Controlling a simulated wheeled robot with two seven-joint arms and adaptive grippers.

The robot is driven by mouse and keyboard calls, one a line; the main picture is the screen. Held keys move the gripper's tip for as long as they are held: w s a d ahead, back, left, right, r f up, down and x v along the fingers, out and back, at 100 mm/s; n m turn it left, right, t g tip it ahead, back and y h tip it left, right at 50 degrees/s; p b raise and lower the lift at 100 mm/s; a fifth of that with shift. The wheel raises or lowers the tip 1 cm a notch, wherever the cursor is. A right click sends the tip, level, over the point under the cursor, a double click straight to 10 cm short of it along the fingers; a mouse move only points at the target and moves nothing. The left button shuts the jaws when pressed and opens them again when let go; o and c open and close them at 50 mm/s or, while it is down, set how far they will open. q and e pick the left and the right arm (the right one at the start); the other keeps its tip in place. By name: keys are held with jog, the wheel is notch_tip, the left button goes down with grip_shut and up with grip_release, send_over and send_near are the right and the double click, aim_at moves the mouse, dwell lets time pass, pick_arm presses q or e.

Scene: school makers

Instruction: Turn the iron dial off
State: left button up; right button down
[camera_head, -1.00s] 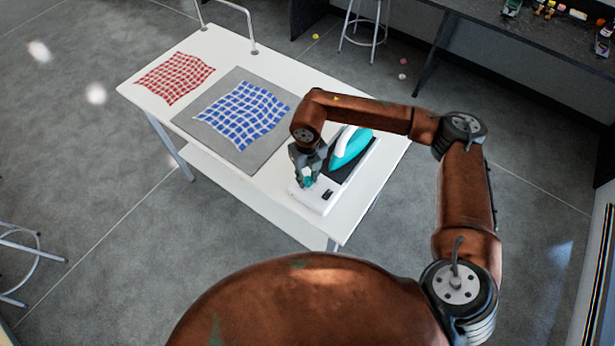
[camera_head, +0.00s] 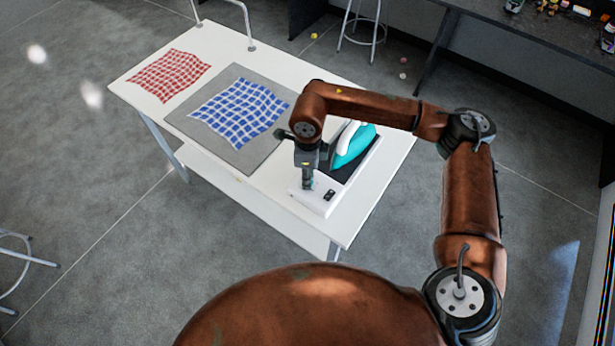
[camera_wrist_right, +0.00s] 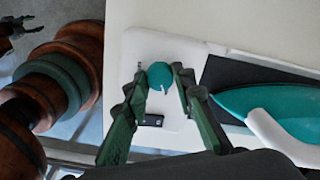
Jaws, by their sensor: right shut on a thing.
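The white iron station (camera_head: 322,203) sits at the table's near right end. Its round teal dial (camera_wrist_right: 160,74) shows in the right wrist view, with a small white mark at its lower edge; in the head view my gripper hides most of it. My right gripper (camera_head: 307,185) points down over the station. In the right wrist view its fingers (camera_wrist_right: 162,80) are shut on the dial, one on each side. The teal iron (camera_head: 352,147) rests on the dark pad (camera_head: 367,160) beside the dial. A dark, gripper-like part, perhaps my left gripper (camera_wrist_right: 18,28), shows at the wrist view's top left corner.
A small black switch or display (camera_head: 329,195) is on the station near the dial. A blue checked cloth (camera_head: 240,112) lies on a grey mat (camera_head: 181,120), and a red checked cloth (camera_head: 168,74) lies farther left on the white table (camera_head: 222,177). A stool (camera_head: 362,30) stands behind.

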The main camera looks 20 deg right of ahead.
jog(key=n+b, duration=0.1)
jog(key=n, duration=0.2)
jog(key=shift+f+n+b, duration=0.1)
jog(key=shift+n+b, duration=0.3)
jog(key=n+b, duration=0.2)
jog(key=n, duration=0.1)
jog(key=shift+n, duration=0.3)
jog(key=n+b, duration=0.2)
jog(key=n, duration=0.1)
jog(key=shift+n, duration=0.4)
pick_arm(q)
notch_tip(320, 180, down, 7)
jog(key=s, duration=0.2)
jog(key=shift+s+r+g+b, duration=0.15)
jog(key=shift+s+g+b, duration=0.15)
pick_arm(e)
jog(key=shift+n, duration=0.7)
jog(key=shift+r, duration=0.2)
jog(key=c, duration=1.6)
grip_release()
pick_arm(q)
jog(key=shift+s+a, duration=0.1)
